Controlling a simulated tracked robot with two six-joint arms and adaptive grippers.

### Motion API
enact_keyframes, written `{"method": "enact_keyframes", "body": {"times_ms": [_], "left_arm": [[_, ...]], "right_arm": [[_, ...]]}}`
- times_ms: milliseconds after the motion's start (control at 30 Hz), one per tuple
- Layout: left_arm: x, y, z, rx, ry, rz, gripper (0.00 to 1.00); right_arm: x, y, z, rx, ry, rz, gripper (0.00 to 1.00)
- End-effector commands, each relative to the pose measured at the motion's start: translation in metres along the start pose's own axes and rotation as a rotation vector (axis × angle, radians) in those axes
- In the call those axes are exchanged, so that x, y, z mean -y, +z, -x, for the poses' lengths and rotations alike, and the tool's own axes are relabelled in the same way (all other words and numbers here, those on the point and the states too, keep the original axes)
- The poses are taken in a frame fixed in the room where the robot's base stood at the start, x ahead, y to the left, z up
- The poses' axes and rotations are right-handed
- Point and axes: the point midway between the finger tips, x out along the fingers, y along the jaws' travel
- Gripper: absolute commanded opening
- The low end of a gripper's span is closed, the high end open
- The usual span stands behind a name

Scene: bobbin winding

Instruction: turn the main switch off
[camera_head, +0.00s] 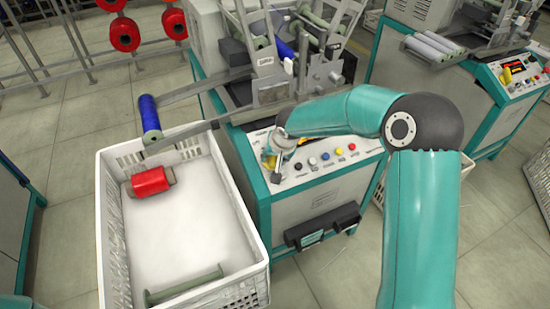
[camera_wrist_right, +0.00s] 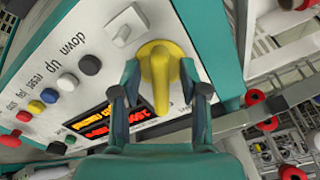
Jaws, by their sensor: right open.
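The main switch (camera_wrist_right: 158,65) is a yellow rotary knob on the white control panel in the right wrist view. Its handle points down in that picture, toward my gripper. My right gripper (camera_wrist_right: 160,94) is open, with one finger on each side of the handle. I cannot tell whether the fingers touch it. In the head view my right gripper (camera_head: 270,158) is at the left end of the control panel (camera_head: 305,170), and the arm and gripper largely hide the knob there. My left gripper is not in view.
Several coloured buttons (camera_wrist_right: 49,96) and a lit display (camera_wrist_right: 110,118) lie beside the knob. A white crate (camera_head: 107,225) with a red bobbin (camera_head: 150,182) and an empty spool (camera_head: 184,284) stands left of the machine. A blue bobbin (camera_head: 149,114) sits above the crate's back edge.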

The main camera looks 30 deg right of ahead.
Motion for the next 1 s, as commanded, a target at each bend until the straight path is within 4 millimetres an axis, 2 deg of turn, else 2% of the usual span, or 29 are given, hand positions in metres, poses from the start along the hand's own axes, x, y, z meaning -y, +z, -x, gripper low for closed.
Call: {"method": "enact_keyframes", "body": {"times_ms": [300, 367, 567, 600, 1000], "left_arm": [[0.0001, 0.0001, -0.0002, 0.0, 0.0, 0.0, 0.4], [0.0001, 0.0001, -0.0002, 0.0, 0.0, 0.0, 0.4], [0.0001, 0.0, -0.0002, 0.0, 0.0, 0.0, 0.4], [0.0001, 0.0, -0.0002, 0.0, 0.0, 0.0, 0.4], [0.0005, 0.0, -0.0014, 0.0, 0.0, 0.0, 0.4]], "right_arm": [[-0.0001, 0.0, -0.0027, 0.0, 0.0, -0.001, 0.44], [-0.0002, 0.0001, -0.0026, 0.0, 0.0, -0.001, 0.35], [-0.0004, 0.0001, -0.0024, 0.0, 0.0, -0.001, 0.02], [-0.0004, 0.0001, -0.0024, 0.0, 0.0, -0.001, 0.0], [-0.0018, -0.0001, -0.0024, 0.0, 0.001, 0.037, 0.0]]}}
